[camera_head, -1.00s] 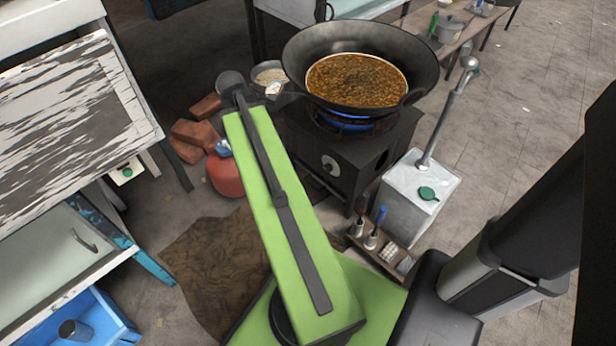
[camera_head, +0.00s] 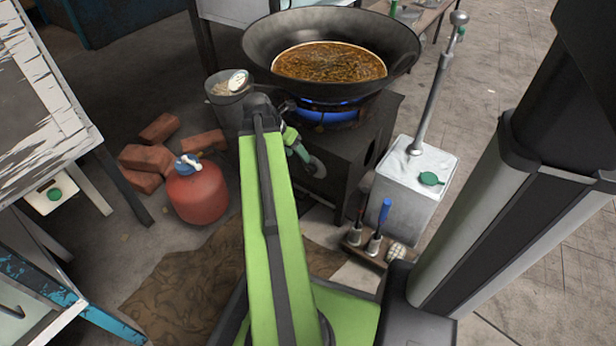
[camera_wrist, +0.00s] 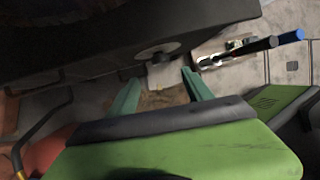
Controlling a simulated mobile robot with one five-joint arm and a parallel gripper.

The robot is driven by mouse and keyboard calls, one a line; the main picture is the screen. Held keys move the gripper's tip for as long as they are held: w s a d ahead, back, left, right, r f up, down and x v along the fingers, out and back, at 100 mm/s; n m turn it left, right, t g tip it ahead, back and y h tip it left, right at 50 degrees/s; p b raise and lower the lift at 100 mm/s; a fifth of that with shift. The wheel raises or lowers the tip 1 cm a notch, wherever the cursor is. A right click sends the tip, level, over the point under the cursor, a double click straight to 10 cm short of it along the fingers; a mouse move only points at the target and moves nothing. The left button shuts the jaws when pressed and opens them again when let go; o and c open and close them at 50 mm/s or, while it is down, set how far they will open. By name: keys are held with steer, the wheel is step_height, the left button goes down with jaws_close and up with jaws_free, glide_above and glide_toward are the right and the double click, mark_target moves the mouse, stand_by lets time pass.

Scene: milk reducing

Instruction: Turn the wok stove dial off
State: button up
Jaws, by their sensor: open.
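The black stove (camera_head: 345,165) carries a large dark wok (camera_head: 395,45) holding brown liquid, with blue flame (camera_head: 330,112) burning beneath. The round grey dial (camera_head: 316,168) is on the stove's front face, partly hidden by my gripper (camera_head: 297,146) in the head view. In the wrist view the dial (camera_wrist: 158,54) is at the top middle, just beyond and between the two green fingertips of my gripper (camera_wrist: 161,77). The fingers are spread with nothing held between them. Contact with the dial cannot be told.
A red gas cylinder (camera_head: 197,190) and bricks (camera_head: 148,158) stand left of the stove. A grey bucket (camera_head: 228,95) is behind my arm. A white metal can (camera_head: 405,195) with a pump and a tool caddy (camera_head: 372,250) stand right. A brown mat (camera_head: 190,280) covers floor in front.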

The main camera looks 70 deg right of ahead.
mark_target(309, 169)
steer(key=b+x, duration=0.7)
steer(key=x, duration=0.2)
steer(key=shift+f, duration=0.25)
steer(key=shift+s+d+f+b, duration=0.2)
steer(key=shift+d+f+b, duration=0.05)
steer(key=shift+f+b, duration=0.2)
